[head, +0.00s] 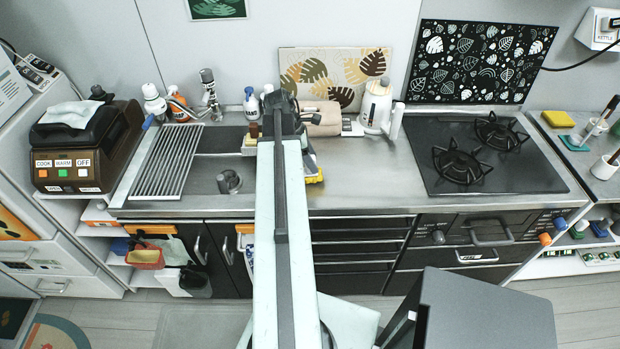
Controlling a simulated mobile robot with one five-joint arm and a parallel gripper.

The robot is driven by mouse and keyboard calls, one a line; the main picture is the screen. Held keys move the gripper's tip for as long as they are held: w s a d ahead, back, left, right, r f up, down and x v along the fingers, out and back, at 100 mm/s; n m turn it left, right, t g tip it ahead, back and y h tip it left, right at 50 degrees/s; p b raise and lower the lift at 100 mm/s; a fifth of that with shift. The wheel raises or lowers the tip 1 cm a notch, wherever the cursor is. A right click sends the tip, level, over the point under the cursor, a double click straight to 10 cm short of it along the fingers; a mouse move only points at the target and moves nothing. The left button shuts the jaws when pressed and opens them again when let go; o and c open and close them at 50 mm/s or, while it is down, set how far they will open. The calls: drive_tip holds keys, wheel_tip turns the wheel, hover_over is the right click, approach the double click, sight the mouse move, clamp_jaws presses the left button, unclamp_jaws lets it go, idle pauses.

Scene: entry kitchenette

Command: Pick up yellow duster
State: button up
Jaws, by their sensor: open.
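A yellow item (315,179), which may be the yellow duster, lies on the steel counter just right of my arm. My arm hides part of it, so its full shape cannot be told. My arm reaches forward over the counter. The fingertips are hard to make out. I see nothing held in it.
The sink with a drying rack (168,160) is left, the stove (480,155) right. A yellow sponge-like block (557,118) sits far right. Counter (365,180) between arm and stove is clear.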

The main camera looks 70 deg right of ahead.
drive_tip(key=b+x, duration=0.1)
drive_tip(key=x, duration=0.2)
drive_tip(key=shift+w+a, duration=0.1)
drive_tip(key=shift+w, duration=0.05)
drive_tip(key=shift+r, duration=0.2)
clamp_jaws()
